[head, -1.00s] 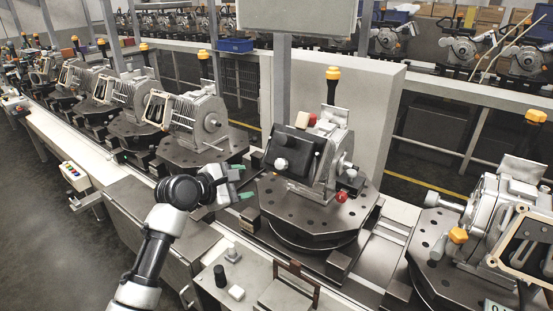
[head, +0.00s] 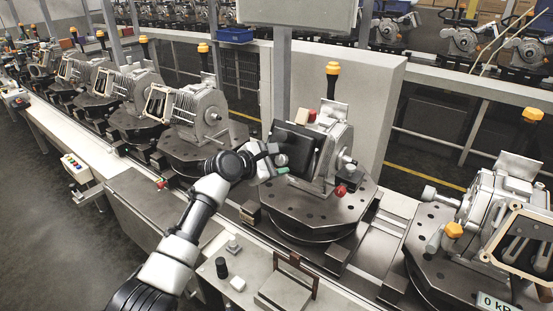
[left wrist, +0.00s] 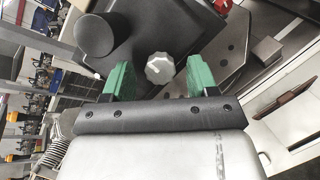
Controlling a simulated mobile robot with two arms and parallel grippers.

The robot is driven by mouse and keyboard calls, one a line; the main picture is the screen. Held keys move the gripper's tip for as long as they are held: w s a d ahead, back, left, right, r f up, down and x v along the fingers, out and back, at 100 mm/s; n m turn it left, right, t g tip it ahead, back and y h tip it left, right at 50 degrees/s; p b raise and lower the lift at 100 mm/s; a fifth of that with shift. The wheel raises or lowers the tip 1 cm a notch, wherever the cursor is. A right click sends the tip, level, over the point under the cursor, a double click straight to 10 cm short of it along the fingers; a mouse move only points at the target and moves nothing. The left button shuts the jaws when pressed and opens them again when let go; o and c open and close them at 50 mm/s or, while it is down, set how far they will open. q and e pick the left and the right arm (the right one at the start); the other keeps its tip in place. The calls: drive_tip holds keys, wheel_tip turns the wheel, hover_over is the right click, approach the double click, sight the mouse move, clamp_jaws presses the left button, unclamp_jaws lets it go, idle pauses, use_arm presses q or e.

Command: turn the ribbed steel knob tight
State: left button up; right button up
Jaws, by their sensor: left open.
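The ribbed steel knob (left wrist: 160,68) shows in the left wrist view as a small light-grey scalloped disc with a pale line on its face. It sits on a black plate (left wrist: 140,22), which in the head view (head: 297,143) is part of the fixture on the middle turntable. My left gripper (left wrist: 158,74) is open, with one green fingertip on each side of the knob in the picture and visible gaps on both sides. In the head view my left gripper (head: 277,161) is at the plate's front and largely covers the knob. My right gripper is not in view.
A large black round knob (left wrist: 96,35) stands on the same plate, close to one finger. A red knob (head: 341,191) is at the fixture's lower right. The perforated turntable (head: 310,207) lies below. Other fixtures (head: 195,120) stand left and right along the conveyor.

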use_arm(q)
drive_tip(key=shift+w+d+f, duration=0.1)
drive_tip(key=shift+d, duration=0.05)
drive_tip(key=c, duration=0.9)
drive_tip(key=shift+c, duration=0.2)
